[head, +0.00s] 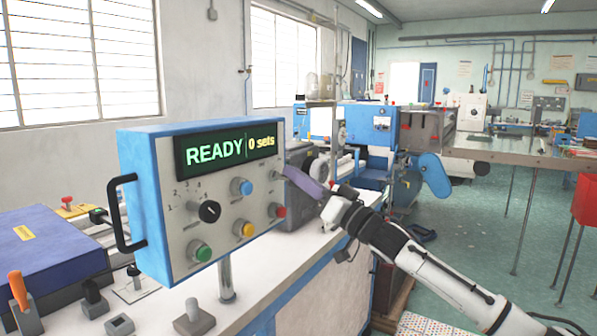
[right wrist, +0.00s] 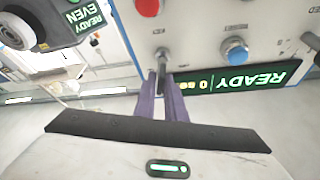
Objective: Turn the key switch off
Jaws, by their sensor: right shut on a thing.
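The blue-framed control panel (head: 215,190) stands on a post on the white bench, its screen (head: 225,153) reading "READY" and "0 sets". The key switch (right wrist: 161,57) is at the panel's edge beside the screen; in the head view it is mostly hidden behind the fingertips. My right gripper (head: 288,173) reaches the panel's right side. In the right wrist view its purple fingers (right wrist: 163,82) are close together and shut on the key. The exact angle of the key is hard to tell. My left gripper is not in view.
The panel carries a black selector knob (head: 209,211) and blue (head: 242,187), red (head: 278,211), yellow (head: 243,229) and green (head: 199,250) buttons. A black handle (head: 122,213) sticks out at left. Blue machines (head: 367,125) stand behind. Open floor (head: 470,215) lies right.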

